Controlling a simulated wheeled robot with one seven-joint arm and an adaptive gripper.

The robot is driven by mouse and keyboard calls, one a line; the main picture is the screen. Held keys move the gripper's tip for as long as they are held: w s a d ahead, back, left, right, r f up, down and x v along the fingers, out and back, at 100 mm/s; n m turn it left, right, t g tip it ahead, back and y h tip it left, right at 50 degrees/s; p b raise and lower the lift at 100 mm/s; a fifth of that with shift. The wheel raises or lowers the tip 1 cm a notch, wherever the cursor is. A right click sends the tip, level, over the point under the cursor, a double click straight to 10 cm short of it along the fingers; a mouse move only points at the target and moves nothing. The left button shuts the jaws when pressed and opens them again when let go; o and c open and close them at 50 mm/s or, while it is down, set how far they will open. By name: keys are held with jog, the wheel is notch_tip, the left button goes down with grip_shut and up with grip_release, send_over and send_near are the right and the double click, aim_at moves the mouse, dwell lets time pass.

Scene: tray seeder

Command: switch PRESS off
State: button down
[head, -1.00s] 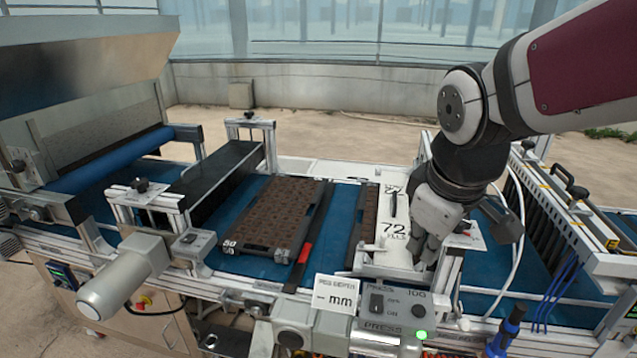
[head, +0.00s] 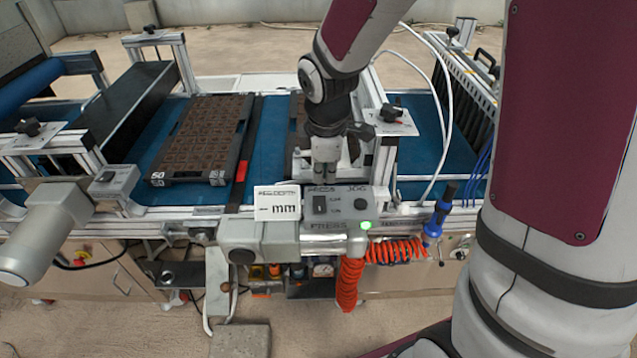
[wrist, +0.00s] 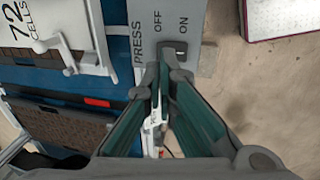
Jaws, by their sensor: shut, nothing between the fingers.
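The PRESS switch (head: 320,205) is a small dark rocker on the grey control box (head: 338,207) at the front of the machine. In the wrist view the switch (wrist: 175,48) sits beside the OFF and ON labels, just beyond my fingertips. Its rocker position is too small to tell. A green lamp (head: 366,225) glows on the box's right end. My gripper (head: 325,178) points down just behind and above the switch in the head view. It also shows in the wrist view (wrist: 164,75), shut and empty; contact with the switch cannot be told.
A JOG button (head: 361,204) is right of the switch, and a depth sign (head: 278,204) stands left. A brown cell tray (head: 203,138) lies on the blue belt. Orange coiled hose (head: 348,283) hangs below. A white 72-cells plate (wrist: 55,38) shows in the wrist view.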

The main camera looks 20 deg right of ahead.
aim_at(324, 196)
jog(key=x, duration=0.7)
jog(key=shift+w+f, duration=0.1)
jog(key=shift+w+d+f+g+p, duration=0.2)
jog(key=shift+f+g+p, duration=0.15)
jog(key=shift+g, duration=0.15)
jog(key=shift+w+f+g+y, duration=0.2)
jog(key=shift+g+y, duration=0.1)
jog(key=shift+g, duration=0.35)
jog(key=shift+w+f+g+y, duration=0.2)
jog(key=shift+g+y, duration=0.1)
jog(key=shift+g, duration=0.35)
jog(key=shift+s, duration=0.15)
